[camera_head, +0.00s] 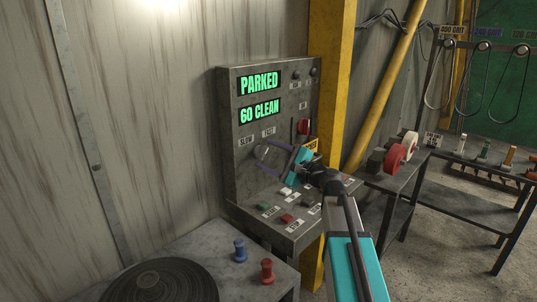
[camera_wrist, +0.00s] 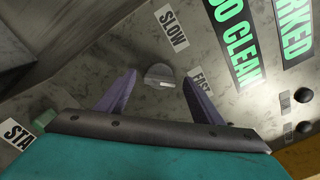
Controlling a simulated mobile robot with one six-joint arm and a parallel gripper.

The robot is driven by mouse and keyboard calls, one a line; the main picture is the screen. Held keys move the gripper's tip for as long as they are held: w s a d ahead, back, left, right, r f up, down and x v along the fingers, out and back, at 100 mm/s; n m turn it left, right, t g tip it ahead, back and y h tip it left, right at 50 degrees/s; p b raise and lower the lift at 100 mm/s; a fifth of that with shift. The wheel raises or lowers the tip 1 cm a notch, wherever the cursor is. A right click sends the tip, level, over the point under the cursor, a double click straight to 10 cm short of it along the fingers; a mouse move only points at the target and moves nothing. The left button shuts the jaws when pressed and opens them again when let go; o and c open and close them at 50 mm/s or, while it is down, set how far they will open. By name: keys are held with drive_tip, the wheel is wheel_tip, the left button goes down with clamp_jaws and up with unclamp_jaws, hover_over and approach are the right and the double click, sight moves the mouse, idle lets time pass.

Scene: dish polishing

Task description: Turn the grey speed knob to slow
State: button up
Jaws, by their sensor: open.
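The grey speed knob (camera_wrist: 158,73) is a small round knob on the panel, between the SLOW label (camera_wrist: 173,29) and the FAST label (camera_wrist: 202,84) in the wrist view. A pale mark on it lies on its lower right side, nearer FAST. In the head view the knob (camera_head: 262,152) shows small below its labels. My gripper (camera_wrist: 159,78) is open. Its two purple fingers point at the panel, one on each side of the knob in the picture. I cannot tell whether they touch it. My gripper (camera_head: 257,154) partly covers the panel in the head view.
The control panel (camera_head: 228,110) has green displays reading PARKED and 60 CLEAN. A red switch (camera_head: 304,127) sits right of the knob. Several coloured buttons, including a red one (camera_head: 287,218), lie on the ledge below. Blue (camera_head: 240,250) and red (camera_head: 267,271) pegs stand at the front.

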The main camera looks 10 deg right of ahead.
drive_tip(key=shift+w+a, duration=0.25)
drive_tip(key=shift+w, duration=0.15)
drive_tip(key=c, duration=0.9)
drive_tip(key=shift+d, duration=0.2)
drive_tip(key=shift+c, duration=0.7)
drive_tip(key=shift+a, duration=0.15)
